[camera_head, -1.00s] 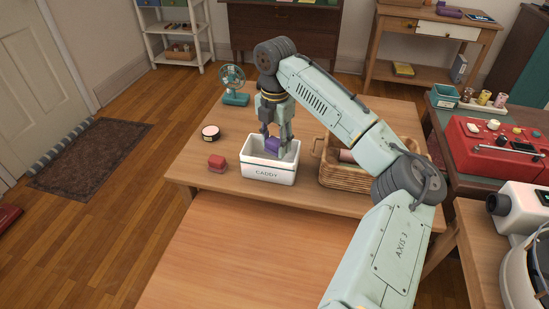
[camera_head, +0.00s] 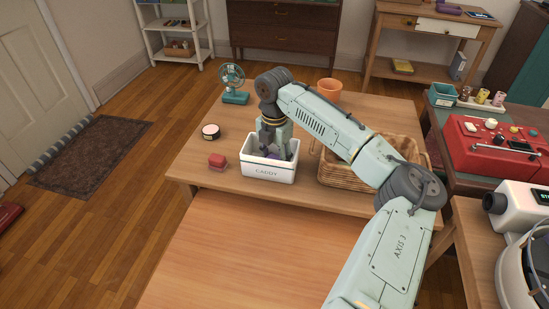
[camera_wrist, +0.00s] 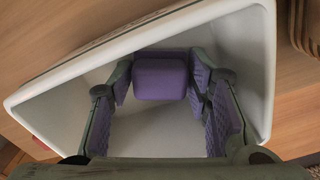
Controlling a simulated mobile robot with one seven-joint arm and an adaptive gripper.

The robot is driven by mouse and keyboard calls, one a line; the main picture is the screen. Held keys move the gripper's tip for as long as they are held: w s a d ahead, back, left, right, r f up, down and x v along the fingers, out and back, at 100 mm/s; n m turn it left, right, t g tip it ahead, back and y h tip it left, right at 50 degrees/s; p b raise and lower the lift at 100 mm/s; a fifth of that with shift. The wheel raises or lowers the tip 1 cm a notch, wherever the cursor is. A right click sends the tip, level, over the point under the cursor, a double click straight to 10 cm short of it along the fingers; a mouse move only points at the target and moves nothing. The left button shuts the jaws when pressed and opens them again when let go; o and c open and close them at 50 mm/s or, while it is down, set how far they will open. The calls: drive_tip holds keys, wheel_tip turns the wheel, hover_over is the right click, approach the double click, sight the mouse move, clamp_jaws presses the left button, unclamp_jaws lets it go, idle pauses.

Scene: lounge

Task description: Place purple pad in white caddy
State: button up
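The white caddy (camera_head: 268,174), labelled CADDY, stands upright on the wooden table near its front edge. My gripper (camera_head: 278,150) points down into it, with its fingers partly hidden by the front wall. In the wrist view, the purple pad (camera_wrist: 160,78) lies between the two fingertips, inside the caddy walls (camera_wrist: 255,60). Whether the pad touches the caddy floor cannot be told. In the head view the pad is mostly hidden.
A wicker basket (camera_head: 345,178) stands close right of the caddy. A teal fan (camera_head: 233,88) and an orange pot (camera_head: 329,89) stand farther back. The table's front left is clear.

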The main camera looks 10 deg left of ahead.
sight(274, 157)
drive_tip(key=o, duration=0.3)
drive_tip(key=shift+r, duration=0.1)
wheel_tip(274, 157, up, 12)
drive_tip(key=b, duration=0.2)
idle(0.4)
drive_tip(key=shift+a, duration=0.1)
